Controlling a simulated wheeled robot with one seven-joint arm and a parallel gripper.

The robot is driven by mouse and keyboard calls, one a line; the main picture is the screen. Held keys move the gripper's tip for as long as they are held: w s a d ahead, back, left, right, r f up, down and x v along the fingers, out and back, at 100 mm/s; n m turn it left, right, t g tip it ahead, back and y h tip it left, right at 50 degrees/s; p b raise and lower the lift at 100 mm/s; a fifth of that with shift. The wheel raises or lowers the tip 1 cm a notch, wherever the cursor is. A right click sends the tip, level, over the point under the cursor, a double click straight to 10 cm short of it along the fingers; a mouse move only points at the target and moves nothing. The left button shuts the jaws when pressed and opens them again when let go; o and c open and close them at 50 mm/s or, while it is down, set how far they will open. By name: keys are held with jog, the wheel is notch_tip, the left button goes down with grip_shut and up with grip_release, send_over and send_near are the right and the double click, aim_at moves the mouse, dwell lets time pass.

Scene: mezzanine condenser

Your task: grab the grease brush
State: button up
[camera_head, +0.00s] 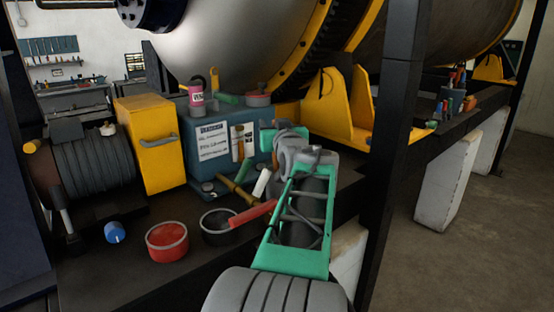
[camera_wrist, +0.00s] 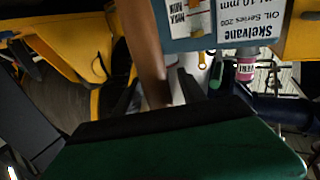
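A long brown handle (camera_wrist: 147,50), probably the grease brush, stands close in front of my wrist camera. It passes between the two dark fingers of my gripper (camera_wrist: 158,80). The left finger is nearly against it, and a gap shows at the right finger, so the gripper looks open. The lower end of the handle is hidden behind the gripper body. In the head view, a small brown-topped brush shape (camera_head: 239,139) shows before the blue box's labels. My arm's end reaches toward the blue box and hides its own fingertips there.
The blue box (camera_head: 201,180) stands behind, with a pink-labelled can (camera_head: 196,97) on top. A red tub (camera_head: 167,243), a dark tub (camera_head: 217,229), a red tube (camera_head: 252,214) and a blue cap (camera_head: 114,232) crowd the bench. A yellow box (camera_head: 152,152) stands left.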

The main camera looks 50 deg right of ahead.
grip_shut()
dwell(0.7)
